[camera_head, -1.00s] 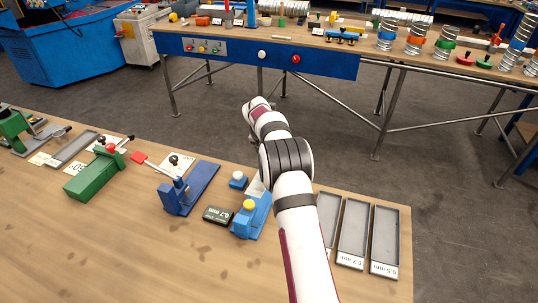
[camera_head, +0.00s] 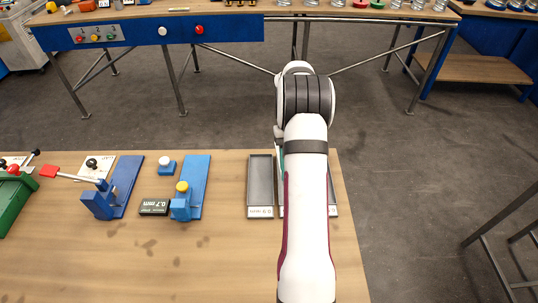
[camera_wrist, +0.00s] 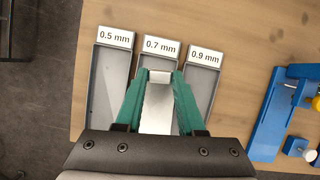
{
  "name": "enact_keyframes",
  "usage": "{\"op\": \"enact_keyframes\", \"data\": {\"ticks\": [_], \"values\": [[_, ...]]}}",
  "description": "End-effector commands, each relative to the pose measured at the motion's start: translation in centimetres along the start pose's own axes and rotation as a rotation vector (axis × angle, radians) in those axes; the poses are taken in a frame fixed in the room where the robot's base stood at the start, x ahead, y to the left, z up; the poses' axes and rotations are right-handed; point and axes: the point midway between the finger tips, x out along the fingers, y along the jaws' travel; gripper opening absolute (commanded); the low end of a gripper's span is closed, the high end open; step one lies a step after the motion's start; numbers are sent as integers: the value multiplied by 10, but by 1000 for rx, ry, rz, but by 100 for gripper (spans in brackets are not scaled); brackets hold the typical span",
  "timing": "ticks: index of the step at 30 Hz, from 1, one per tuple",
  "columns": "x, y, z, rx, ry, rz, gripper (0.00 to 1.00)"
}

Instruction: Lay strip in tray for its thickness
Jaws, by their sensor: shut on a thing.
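My gripper (camera_wrist: 159,78) has green fingers shut on a bright metal strip (camera_wrist: 158,108), as the wrist view shows. The strip is above the middle tray, labelled 0.7 mm (camera_wrist: 160,48); whether it touches the tray floor I cannot tell. The 0.5 mm tray (camera_wrist: 108,75) is to the left and the 0.9 mm tray (camera_wrist: 206,68) to the right. In the head view the 0.9 mm tray (camera_head: 260,185) is clear and empty, while my arm hides most of the other two trays and the gripper. A dark gauge display (camera_head: 154,207) reads 0.7 mm.
A blue gauge device (camera_head: 190,190) with a yellow knob stands left of the trays. A blue lever device (camera_head: 115,190) and a green tool (camera_head: 12,200) are further left. The wooden bench (camera_head: 215,265) is clear in front. Its far edge lies just beyond the trays.

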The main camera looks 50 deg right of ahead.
Motion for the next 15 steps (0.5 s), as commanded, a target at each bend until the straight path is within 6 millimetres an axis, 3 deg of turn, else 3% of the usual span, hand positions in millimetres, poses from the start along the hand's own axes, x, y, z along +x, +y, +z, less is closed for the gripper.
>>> {"op": "enact_keyframes", "data": {"ticks": [5,15], "values": [[6,6,8,117,0,-48,0],[47,4,-9,113,-1,-47,0]]}}
